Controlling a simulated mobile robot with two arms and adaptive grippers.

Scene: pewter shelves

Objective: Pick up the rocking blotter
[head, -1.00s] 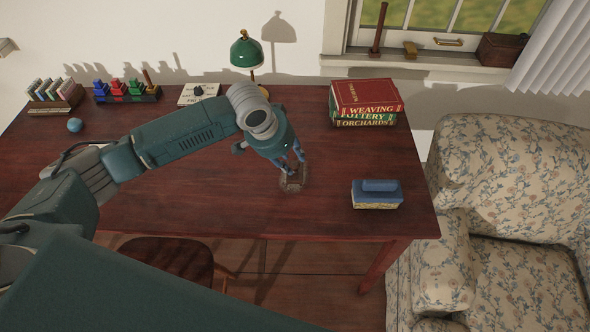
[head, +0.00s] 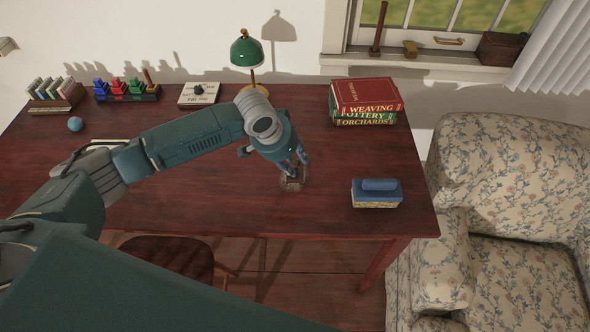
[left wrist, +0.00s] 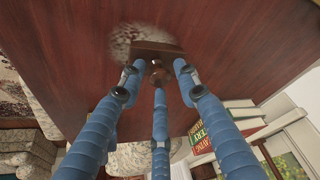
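The rocking blotter (head: 292,184) is a small brown wooden piece lying on the dark red desk (head: 230,205), below my left gripper (head: 294,166). In the left wrist view the blotter (left wrist: 160,48) shows a flat brown bar with a round knob (left wrist: 159,76) facing the camera. My left gripper (left wrist: 158,84) has three blue segmented fingers spread around the knob; gaps show between the side fingers and the knob. The lower finger's tip overlaps the knob's edge in the picture, and I cannot tell whether it touches. My right gripper is not in view.
A blue-topped block with a pale base (head: 377,194) lies to the right. Stacked books (head: 366,103) and a green lamp (head: 246,52) stand at the back. A blue ball (head: 75,125) is at left. A floral armchair (head: 510,190) is right of the desk. The desk's middle is mostly clear.

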